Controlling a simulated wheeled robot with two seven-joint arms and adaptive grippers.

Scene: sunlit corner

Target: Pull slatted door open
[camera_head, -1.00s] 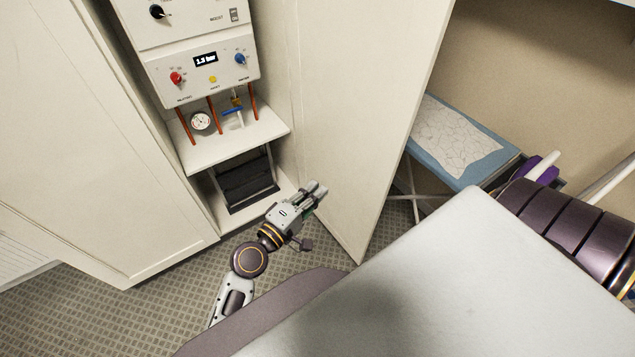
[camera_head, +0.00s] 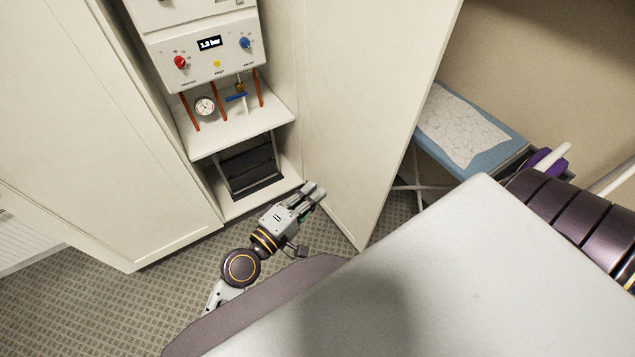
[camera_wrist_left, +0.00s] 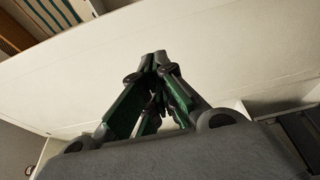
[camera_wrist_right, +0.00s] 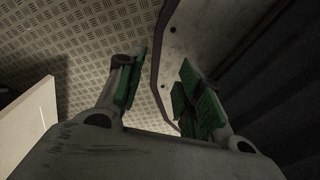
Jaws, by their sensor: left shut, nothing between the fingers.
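A tall cream door panel (camera_head: 360,110) stands swung open on the right side of a cabinet. Its visible face shows no slats. My left gripper (camera_head: 317,190) is shut and empty at the lower part of this panel, on the cabinet side. In the left wrist view its closed fingertips (camera_wrist_left: 160,57) are in front of a pale panel; whether they touch it I cannot tell. A white slatted surface (camera_head: 25,242) shows at the lower left. My right gripper (camera_wrist_right: 160,78) is open and empty in its wrist view, above patterned floor, and is hidden in the head view.
The cabinet holds a control unit (camera_head: 207,57) with knobs, copper pipes and a gauge (camera_head: 205,106) above a shelf (camera_head: 240,128). A blue-topped folding table (camera_head: 480,125) stands behind the door. Patterned floor (camera_head: 100,300) is free at lower left. My own pale body covers the lower right.

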